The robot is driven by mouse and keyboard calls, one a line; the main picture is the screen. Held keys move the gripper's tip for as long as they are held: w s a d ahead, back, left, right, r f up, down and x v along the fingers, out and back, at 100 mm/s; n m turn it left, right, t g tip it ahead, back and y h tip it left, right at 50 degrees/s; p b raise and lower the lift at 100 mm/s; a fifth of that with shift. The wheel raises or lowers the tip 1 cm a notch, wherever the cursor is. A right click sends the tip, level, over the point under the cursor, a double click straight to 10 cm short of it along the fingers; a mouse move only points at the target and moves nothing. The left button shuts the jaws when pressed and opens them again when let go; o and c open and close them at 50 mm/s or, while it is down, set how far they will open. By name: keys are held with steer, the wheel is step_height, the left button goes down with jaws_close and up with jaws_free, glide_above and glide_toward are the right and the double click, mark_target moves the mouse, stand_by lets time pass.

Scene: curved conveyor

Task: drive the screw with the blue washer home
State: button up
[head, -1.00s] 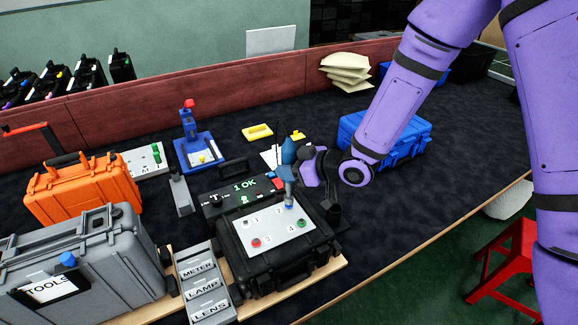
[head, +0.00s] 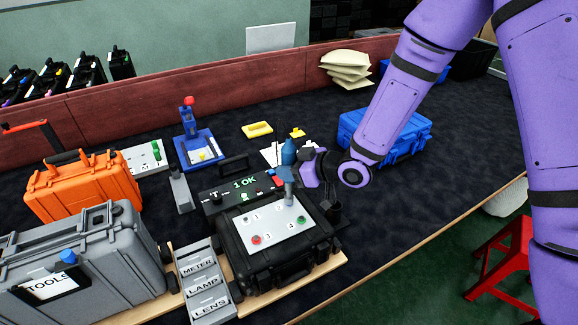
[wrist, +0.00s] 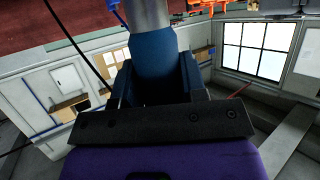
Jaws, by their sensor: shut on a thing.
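A black case (head: 262,272) stands near the front table edge, with a white plate (head: 272,232) on top. The plate carries marked spots, including a red-ringed screw (head: 256,240) by the 3 and a green-ringed screw (head: 300,220) by the 4. My gripper (head: 287,172) is shut on a blue driver (head: 289,152) with a grey shaft. The driver points down, roughly upright, its tip at the plate's upper right. The tip hides the blue washer and its screw there. In the wrist view the driver (wrist: 155,62) sits between both fingers.
A black box behind the plate shows "1 OK" on its display (head: 245,183). A grey METER, LAMP, LENS rack (head: 203,285) and a grey tools case (head: 95,262) stand left. A blue case (head: 385,137) stands behind my arm.

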steer(key=shift+f, duration=0.55)
stand_by(1.9)
